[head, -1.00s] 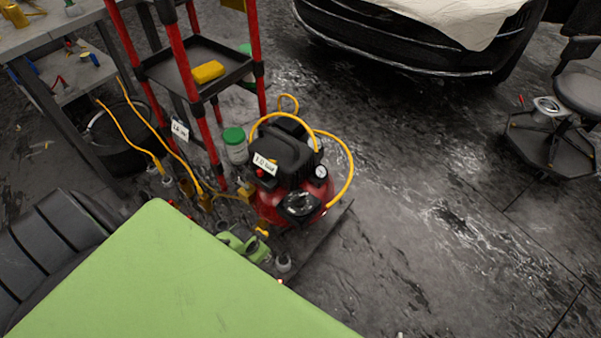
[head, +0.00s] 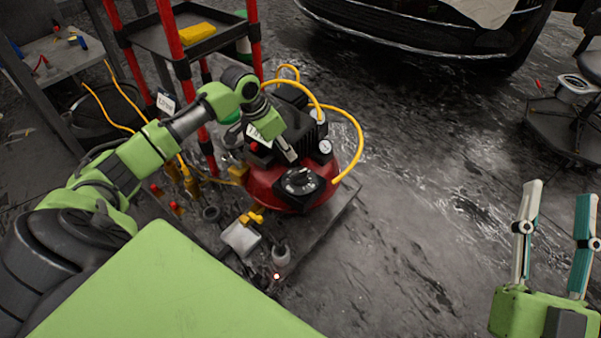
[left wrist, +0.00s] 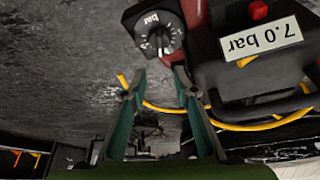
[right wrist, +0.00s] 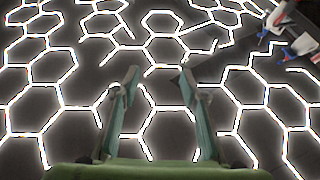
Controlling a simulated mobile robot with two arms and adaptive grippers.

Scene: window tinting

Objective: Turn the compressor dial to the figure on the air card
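A white card (left wrist: 262,41) on the compressor reads "7.0 bar", upside down in the left wrist view. My left gripper (head: 288,155) reaches over the compressor from the left. In the left wrist view its fingers (left wrist: 156,84) are apart and empty, just short of the dial, not visibly touching it. My right gripper (head: 556,206) is open and empty at the right.
A yellow hose (head: 358,135) loops around the compressor. A red-framed cart (head: 185,55) stands behind my left arm. Small bottles and fittings (head: 241,237) lie in front of the compressor. A car (head: 420,40) is at the back, a stool (head: 575,85) at the right. The floor between is clear.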

